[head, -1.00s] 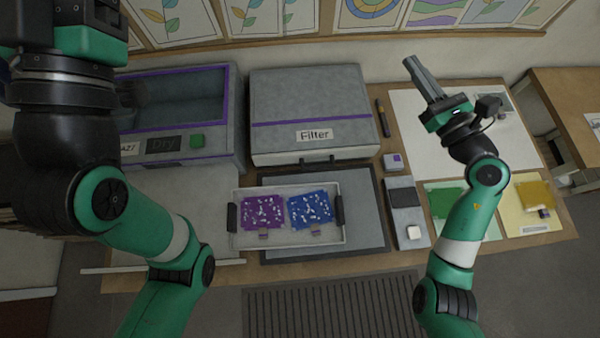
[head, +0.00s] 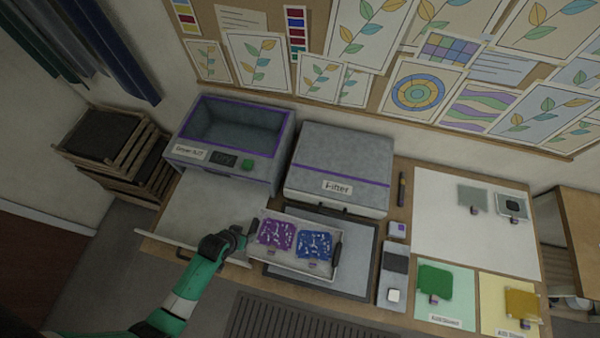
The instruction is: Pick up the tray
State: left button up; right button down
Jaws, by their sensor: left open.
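The tray (head: 277,261) is a shallow white pan on the front middle of the bench, with a patch of purple pieces (head: 277,233) and a patch of blue pieces (head: 314,243) in it. Its dark right handle (head: 337,256) is free. My left gripper (head: 243,236) is open at the tray's left end, by the left handle, which it largely hides. I cannot tell whether the fingers are around that handle or touching it. My right gripper is out of view.
The tray overlaps a grey plate (head: 362,268) in front of the filter box (head: 340,165). The dryer (head: 230,140) stands back left, with a pale slab (head: 205,215) before it. A green sheet (head: 435,282) and yellow sheet (head: 520,303) lie to the right.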

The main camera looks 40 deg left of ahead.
aim_at(252, 228)
pick_arm(q)
jog(key=b+x, duration=0.5)
jog(key=x, duration=0.1)
jog(key=shift+f+b, duration=0.35)
jog(key=shift+b, duration=0.05)
jog(key=shift+w+a, duration=0.15)
jog(key=b+x, duration=0.3)
jog(key=x, duration=0.1)
jog(key=shift+s+a+b, duration=0.3)
jog(key=shift+s, duration=0.05)
jog(key=shift+w+a+f, duration=0.1)
jog(key=shift+w+f, duration=0.2)
jog(key=shift+f, duration=0.2)
grip_shut()
jog(key=shift+r, duration=0.15)
